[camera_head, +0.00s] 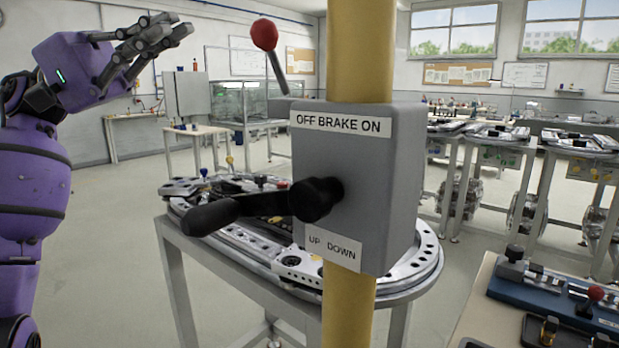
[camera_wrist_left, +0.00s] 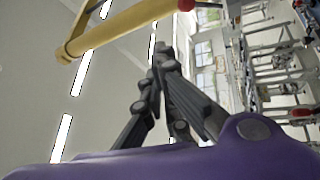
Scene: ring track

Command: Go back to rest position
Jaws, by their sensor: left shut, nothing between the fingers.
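My left gripper (camera_head: 165,32) is raised at the upper left in the head view, on my purple arm. Its dark fingers are together and empty, pointing right. In the left wrist view the fingers (camera_wrist_left: 168,62) meet near the middle with nothing between them. They are apart from the control box and the yellow post. My right gripper is in neither view.
A grey control box (camera_head: 400,190) with a black crank (camera_head: 250,205) and a red-knobbed lever (camera_head: 264,36) sits on a yellow post (camera_head: 360,50) close ahead. Behind it stands a ring track table (camera_head: 425,262). A bench (camera_head: 485,320) is at lower right. Left floor is clear.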

